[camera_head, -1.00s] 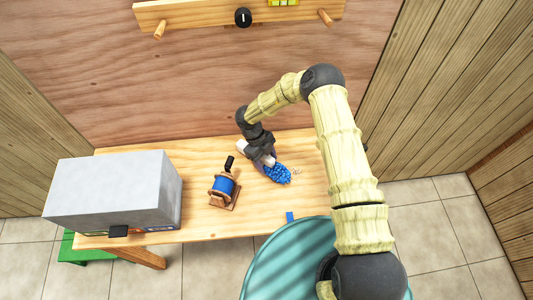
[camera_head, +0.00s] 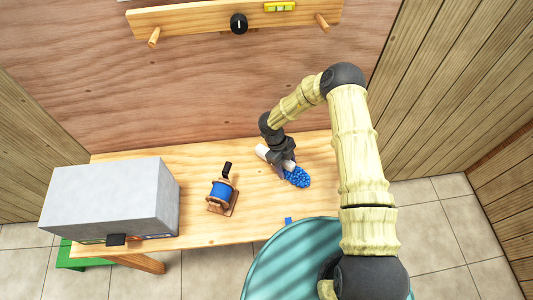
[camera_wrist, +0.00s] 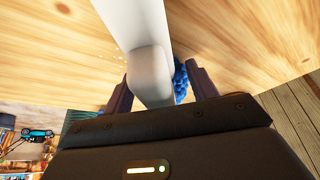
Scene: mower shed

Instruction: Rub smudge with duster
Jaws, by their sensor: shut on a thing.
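The duster has a blue fluffy head (camera_head: 297,177) and a white handle (camera_head: 262,151). My gripper (camera_head: 284,165) is shut on it, low over the right part of the wooden bench (camera_head: 255,215). The blue head points toward the front right and looks to be at the bench top; contact is not clear. In the wrist view the white handle (camera_wrist: 148,45) runs between the fingers, and the blue head (camera_wrist: 181,80) shows partly behind it. No smudge shows in the head view; the head may cover it. Faint pale specks (camera_wrist: 121,57) lie on the wood in the wrist view.
A blue spool on a wooden stand (camera_head: 222,191) stands left of the duster. A large grey box (camera_head: 110,197) fills the bench's left end. A small blue piece (camera_head: 288,220) lies at the front edge. A peg rail (camera_head: 190,20) is on the wall behind.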

